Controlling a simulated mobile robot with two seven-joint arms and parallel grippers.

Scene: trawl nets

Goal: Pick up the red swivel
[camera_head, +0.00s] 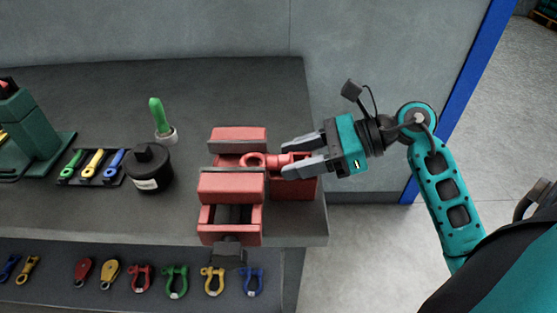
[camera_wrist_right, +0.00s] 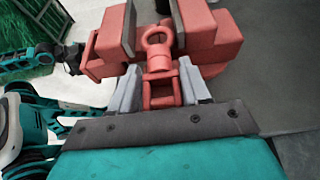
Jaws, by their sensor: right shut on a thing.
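The red swivel (camera_head: 257,160) has a round eye at one end and a forked end at the other. My right gripper (camera_head: 285,158) is shut on it, coming in from the right. In the right wrist view the swivel (camera_wrist_right: 158,68) points away from me, its forked end between the two grey fingers (camera_wrist_right: 160,92). Its eye end is at the gap between the grey-faced jaws of the red vise (camera_head: 230,188). I cannot tell whether it touches the jaws. My left gripper does not show.
A black round pot (camera_head: 149,170), a green marlinspike-like tool (camera_head: 158,118) in a holder and a tray (camera_head: 90,180) of coloured pieces stand left of the vise. The bench's right edge is close beside the vise.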

